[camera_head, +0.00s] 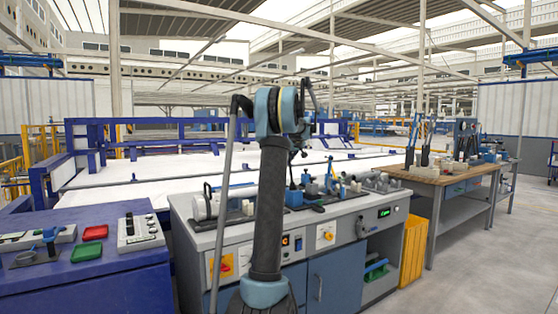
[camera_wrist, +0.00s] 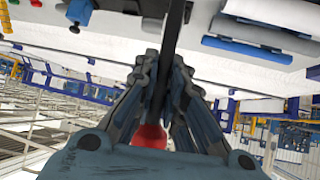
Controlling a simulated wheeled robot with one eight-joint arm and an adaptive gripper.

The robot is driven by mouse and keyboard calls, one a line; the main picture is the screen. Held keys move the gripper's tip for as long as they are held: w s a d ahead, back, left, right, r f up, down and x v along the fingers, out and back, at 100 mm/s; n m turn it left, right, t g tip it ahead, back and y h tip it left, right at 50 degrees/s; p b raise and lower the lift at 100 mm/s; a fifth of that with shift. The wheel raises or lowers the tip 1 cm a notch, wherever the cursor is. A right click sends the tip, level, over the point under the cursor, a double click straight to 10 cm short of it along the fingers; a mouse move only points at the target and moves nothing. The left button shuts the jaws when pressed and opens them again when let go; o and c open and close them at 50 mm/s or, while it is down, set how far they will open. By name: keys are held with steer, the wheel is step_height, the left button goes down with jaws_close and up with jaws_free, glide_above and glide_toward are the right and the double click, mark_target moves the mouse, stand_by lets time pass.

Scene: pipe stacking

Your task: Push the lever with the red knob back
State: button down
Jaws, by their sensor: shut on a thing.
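In the wrist view the red knob (camera_wrist: 150,136) sits between the fingers of my gripper (camera_wrist: 166,75), close to the palm. A dark lever (camera_wrist: 172,35) runs from the top of the picture down between the fingers. My gripper is shut on the lever with the red knob. In the head view my gripper (camera_head: 298,148) is partly hidden behind my own arm, above the grey workbench (camera_head: 230,238).
A blue cabinet (camera_head: 90,285) with red and green trays stands left. A wooden-topped table (camera_head: 440,178) with tools stands right. Floor at right is clear.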

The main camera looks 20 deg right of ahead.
steer(key=shift+w, duration=0.2)
stand_by(0.3)
steer(key=c, duration=1.7)
jaws_free()
steer(key=shift+w, duration=0.1)
steer(key=shift+o, duration=0.2)
steer(key=v, duration=1.1)
steer(key=shift+s+r, duration=0.3)
steer(key=shift+s, duration=0.05)
